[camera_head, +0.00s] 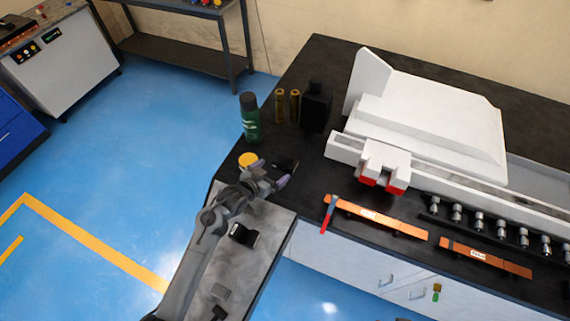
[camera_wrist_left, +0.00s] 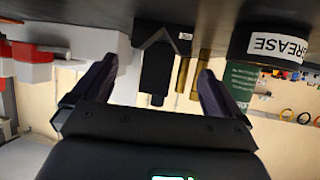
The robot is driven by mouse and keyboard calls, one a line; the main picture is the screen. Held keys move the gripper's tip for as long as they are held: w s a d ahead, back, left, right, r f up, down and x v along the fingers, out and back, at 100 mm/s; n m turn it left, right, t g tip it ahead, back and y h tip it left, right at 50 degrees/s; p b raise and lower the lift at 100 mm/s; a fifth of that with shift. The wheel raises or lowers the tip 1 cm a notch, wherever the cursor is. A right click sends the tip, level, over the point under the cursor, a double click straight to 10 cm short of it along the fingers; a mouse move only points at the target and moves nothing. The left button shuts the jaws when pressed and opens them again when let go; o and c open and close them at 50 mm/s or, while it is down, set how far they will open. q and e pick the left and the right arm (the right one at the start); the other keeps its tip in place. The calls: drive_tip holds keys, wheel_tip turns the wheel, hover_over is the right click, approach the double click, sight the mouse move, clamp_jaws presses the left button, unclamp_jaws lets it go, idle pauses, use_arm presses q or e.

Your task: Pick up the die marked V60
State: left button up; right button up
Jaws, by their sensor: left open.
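A dark die (camera_head: 285,164) lies on the black bench top near its left edge. In the left wrist view the die (camera_wrist_left: 168,32) shows a V-shaped notch and a small white label, too small to read. My left gripper (camera_head: 275,179) is open and empty, just short of this die, with its fingers pointing toward it. In the wrist view the fingertips (camera_wrist_left: 156,72) are spread wide, and the die shows beyond them, apart from both. Another dark block (camera_head: 243,235) with a pale label lies on the grey surface below my left arm. My right gripper is not in view.
A grease tin with a yellow top (camera_head: 248,160) stands close left of my gripper. A green bottle (camera_head: 250,117), brass cylinders (camera_head: 287,105) and a black box (camera_head: 316,106) stand behind. The white bender (camera_head: 430,115) and orange bars (camera_head: 375,217) are to the right.

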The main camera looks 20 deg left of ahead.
sight(282, 168)
use_arm(q)
drive_tip(key=shift+x, duration=3.45)
drive_tip(key=shift+w+a+r, duration=0.1)
drive_tip(key=shift+r, duration=0.05)
drive_tip(key=shift+c, duration=0.2)
drive_tip(key=c, duration=1.4)
drive_tip(key=shift+r, duration=0.15)
drive_tip(key=shift+c, duration=0.3)
drive_tip(key=shift+r, duration=0.2)
